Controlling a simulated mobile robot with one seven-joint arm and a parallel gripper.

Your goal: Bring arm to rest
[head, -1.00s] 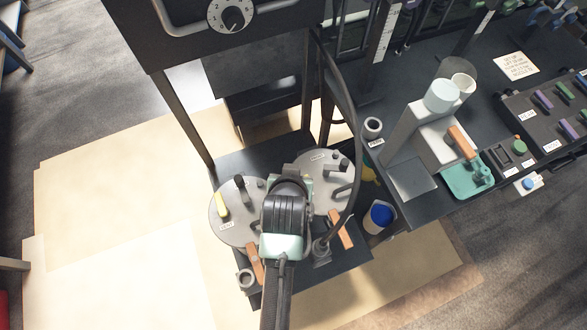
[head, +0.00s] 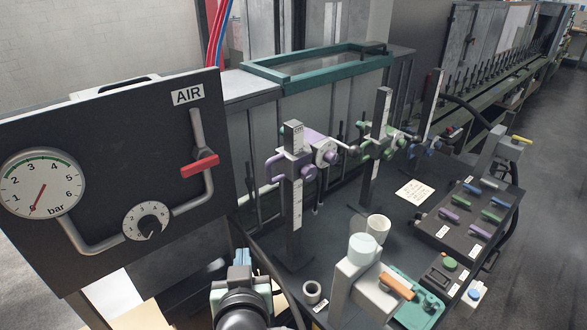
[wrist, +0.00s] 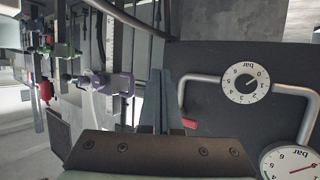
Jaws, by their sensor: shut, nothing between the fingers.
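My gripper (head: 242,257) shows at the bottom centre of the head view, its blue-grey fingers together and empty. The black wrist housing is in front of it, at the lower picture edge. In the wrist view the gripper (wrist: 164,98) also shows with its fingers close together, above a dark bolted plate. It is in free space, with the air panel (head: 110,170) to its left in the head view. No contact with anything is visible. Most of my arm is outside the head view.
A red-handled air valve (head: 199,165) is on the panel. Upright posts with purple (head: 300,160) and green clamps (head: 380,145) stand behind the gripper. A grey pedestal (head: 358,285), a teal tray (head: 418,300) and a button board (head: 470,215) are to the right.

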